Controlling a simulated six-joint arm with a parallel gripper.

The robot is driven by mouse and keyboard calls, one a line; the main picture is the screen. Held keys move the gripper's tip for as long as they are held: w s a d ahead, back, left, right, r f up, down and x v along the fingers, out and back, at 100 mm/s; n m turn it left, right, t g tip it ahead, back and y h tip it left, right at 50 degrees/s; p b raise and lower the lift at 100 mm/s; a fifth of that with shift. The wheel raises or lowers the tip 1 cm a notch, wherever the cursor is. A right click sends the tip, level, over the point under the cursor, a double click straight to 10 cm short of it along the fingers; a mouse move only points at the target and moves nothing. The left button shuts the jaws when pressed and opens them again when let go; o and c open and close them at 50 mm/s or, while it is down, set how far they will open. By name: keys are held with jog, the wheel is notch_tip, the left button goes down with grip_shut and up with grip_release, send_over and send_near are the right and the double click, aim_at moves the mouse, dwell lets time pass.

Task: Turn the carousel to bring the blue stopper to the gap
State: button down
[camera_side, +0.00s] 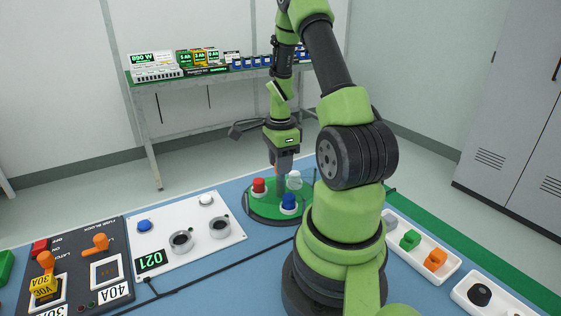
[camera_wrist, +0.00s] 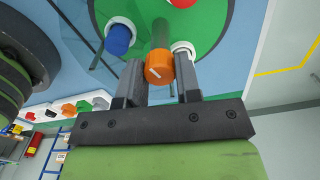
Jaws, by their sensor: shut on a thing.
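The carousel (camera_side: 262,213) is a round green disc with a dark rim on the blue table, partly hidden behind my arm. On it stand the blue stopper (camera_side: 289,202) at the front, a red stopper (camera_side: 259,186) at the left and a white one (camera_side: 294,179) at the back right. My gripper (camera_side: 281,172) points down over the disc among them. In the wrist view, my gripper (camera_wrist: 160,76) is shut on an orange-ended knob (camera_wrist: 158,70) with a green stem. The blue stopper (camera_wrist: 119,39) is left of it there, and the white one (camera_wrist: 183,47) is close by the right finger. I cannot make out the gap.
A white panel (camera_side: 165,226) with two round cups lies left of the carousel, beside a dark fuse board (camera_side: 75,285). A white tray (camera_side: 425,248) with coloured pieces lies to the right. A shelf (camera_side: 225,76) stands behind. Blue table is clear between panel and carousel.

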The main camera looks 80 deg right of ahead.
jog(key=shift+d+m, duration=0.1)
jog(key=shift+m, duration=4.4)
jog(key=shift+s+m, duration=0.1)
jog(key=shift+m, duration=4.5)
jog(key=c, duration=0.8)
grip_release()
jog(key=shift+r, duration=0.15)
notch_tip(320, 180, up, 10)
